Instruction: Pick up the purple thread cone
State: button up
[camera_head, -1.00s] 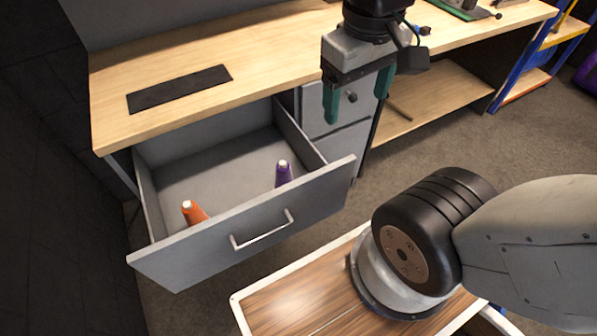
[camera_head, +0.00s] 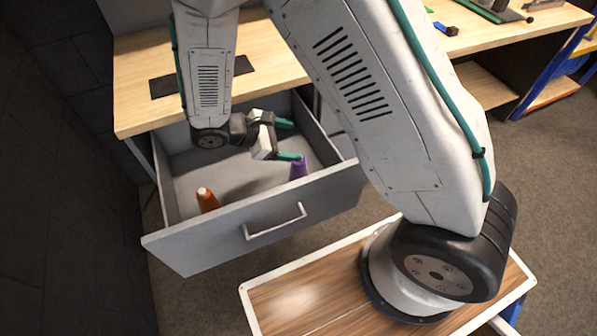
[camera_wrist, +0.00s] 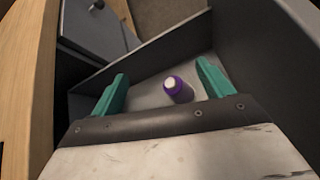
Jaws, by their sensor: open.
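The purple thread cone (camera_head: 299,169) stands in the open grey drawer, near its right front corner. In the wrist view the purple cone (camera_wrist: 178,89) shows its white top between the two green fingers, a little beyond them and nearer the right finger. My gripper (camera_head: 290,140) is open and empty, inside the drawer area just left of and above the cone. One fingertip overlaps the cone's top in the head view; whether it touches cannot be told. In the wrist view my gripper (camera_wrist: 160,85) has its fingers wide apart.
An orange cone (camera_head: 207,200) stands at the drawer's left front. The drawer front (camera_head: 255,215) with its handle and the side walls surround the cones closely. The wooden worktop (camera_head: 140,100) overhangs the drawer's back. The drawer floor between the cones is clear.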

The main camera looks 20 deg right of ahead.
aim_at(291, 174)
jog(key=a+f+n+t, duration=0.1)
jog(key=f, duration=0.3)
jog(key=a+f+n+t+h, duration=0.1)
jog(key=f+n, duration=0.1)
jog(key=f, duration=0.2)
jog(key=a+f+n, duration=0.1)
jog(key=f+n, duration=0.1)
jog(key=f, duration=0.2)
jog(key=shift+s+f+t, duration=0.25)
jog(key=shift+t, duration=0.15)
jog(key=shift+d+f, duration=0.2)
jog(key=shift+f, duration=0.1)
jog(key=x, duration=0.7)
jog(key=shift+f, duration=0.25)
jog(key=c, duration=1.2)
